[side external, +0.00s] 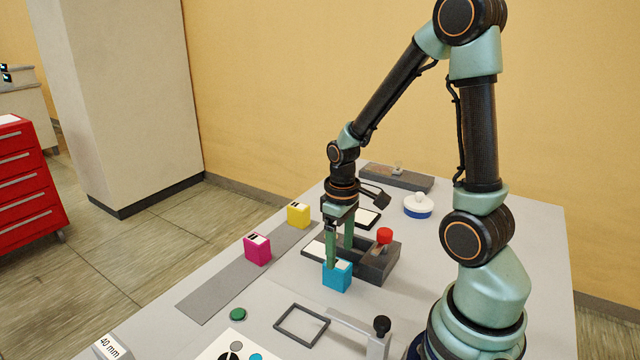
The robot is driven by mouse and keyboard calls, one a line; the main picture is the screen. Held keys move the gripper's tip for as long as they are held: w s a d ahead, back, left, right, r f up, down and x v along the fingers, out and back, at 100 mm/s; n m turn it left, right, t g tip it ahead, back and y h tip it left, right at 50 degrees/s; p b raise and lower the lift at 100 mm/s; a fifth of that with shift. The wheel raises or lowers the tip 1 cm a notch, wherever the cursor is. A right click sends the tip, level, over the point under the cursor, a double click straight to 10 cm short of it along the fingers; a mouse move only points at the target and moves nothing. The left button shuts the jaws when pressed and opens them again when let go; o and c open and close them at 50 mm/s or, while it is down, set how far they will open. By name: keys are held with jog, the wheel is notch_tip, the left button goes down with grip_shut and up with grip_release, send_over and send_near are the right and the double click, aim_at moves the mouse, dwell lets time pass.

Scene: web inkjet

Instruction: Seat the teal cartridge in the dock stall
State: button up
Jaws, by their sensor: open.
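The teal cartridge (338,279), a bright blue-teal block, stands upright at the near left end of the dark grey dock (378,273). I cannot tell whether it sits inside a stall or just in front of it. My gripper (341,257) points down over the cartridge with its two green fingers apart. The nearer fingertip overlaps the cartridge's top left in this view; the other finger is behind it. The fingers and cartridge hide part of the dock, including the stall floor.
A red knob (385,236) rises from the dock. Magenta (257,249) and yellow (298,215) cartridges stand along a grey strip (208,299) at left. A square frame (302,310), a black-knobbed lever (381,326) and a green disc (238,314) lie nearer. A blue-white pot (418,206) stands behind.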

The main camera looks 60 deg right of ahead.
aim_at(338, 264)
jog(key=a+r+t, duration=0.2)
jog(key=a+r, duration=0.3)
jog(key=r, duration=0.3)
jog(key=a+r+t, duration=0.3)
jog(key=a+r, duration=0.2)
jog(key=r, duration=0.4)
jog(key=shift+o, duration=0.5)
jog(key=shift+a+r+t, duration=0.15)
jog(key=shift+a+t, duration=0.1)
jog(key=shift+t, duration=0.05)
jog(key=shift+d, duration=0.1)
